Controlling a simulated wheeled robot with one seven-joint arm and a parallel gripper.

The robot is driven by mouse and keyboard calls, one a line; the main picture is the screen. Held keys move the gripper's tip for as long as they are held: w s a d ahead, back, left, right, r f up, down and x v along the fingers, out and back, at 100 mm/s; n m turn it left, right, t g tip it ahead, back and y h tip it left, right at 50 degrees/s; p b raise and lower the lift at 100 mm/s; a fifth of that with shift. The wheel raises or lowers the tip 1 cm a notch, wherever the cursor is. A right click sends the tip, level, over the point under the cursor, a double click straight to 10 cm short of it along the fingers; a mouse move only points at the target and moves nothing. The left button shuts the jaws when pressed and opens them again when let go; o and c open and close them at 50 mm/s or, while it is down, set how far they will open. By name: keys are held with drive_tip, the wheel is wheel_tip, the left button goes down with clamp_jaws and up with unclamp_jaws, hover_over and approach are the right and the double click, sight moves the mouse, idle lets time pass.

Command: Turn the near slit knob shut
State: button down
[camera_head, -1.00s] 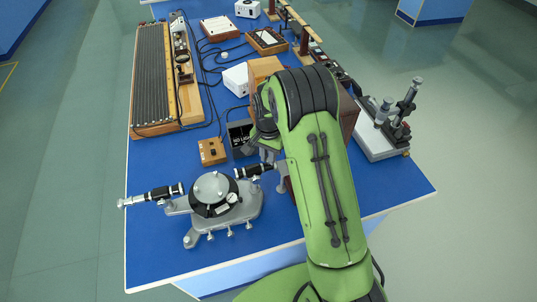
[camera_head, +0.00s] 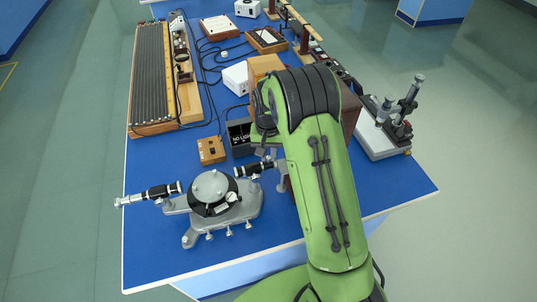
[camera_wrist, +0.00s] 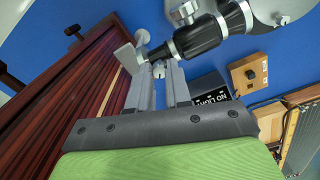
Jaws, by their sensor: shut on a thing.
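The spectrometer (camera_head: 250,208) stands on the near part of the blue bench, with a round table on top. Its black slit tube (camera_head: 247,170) points right, toward my gripper (camera_head: 269,157), which the arm partly hides. In the wrist view the black tube (camera_wrist: 198,36) comes in from the upper right and ends at a pale plate (camera_wrist: 129,58). The near slit knob (camera_wrist: 158,68) is a small grey piece by the tube's end, between the tips of my gripper (camera_wrist: 160,70). The fingers are shut on it. The slit opening itself cannot be seen.
A black "NO LIGHT" box (camera_head: 240,138) and a small wooden switch box (camera_head: 211,150) stand just behind. A reddish-brown wooden box (camera_wrist: 62,105) is close along the gripper's left in the wrist view. The bench front left of the spectrometer is clear.

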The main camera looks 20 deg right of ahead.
sight(268, 157)
drive_tip(key=n+b, duration=0.1)
drive_tip(key=n, duration=0.5)
drive_tip(key=shift+n, duration=0.3)
idle(0.4)
drive_tip(key=c, duration=1.1)
unclamp_jaws()
drive_tip(key=shift+o, duration=0.2)
wheel_tip(268, 157, up, 16)
drive_tip(key=shift+p, duration=0.45)
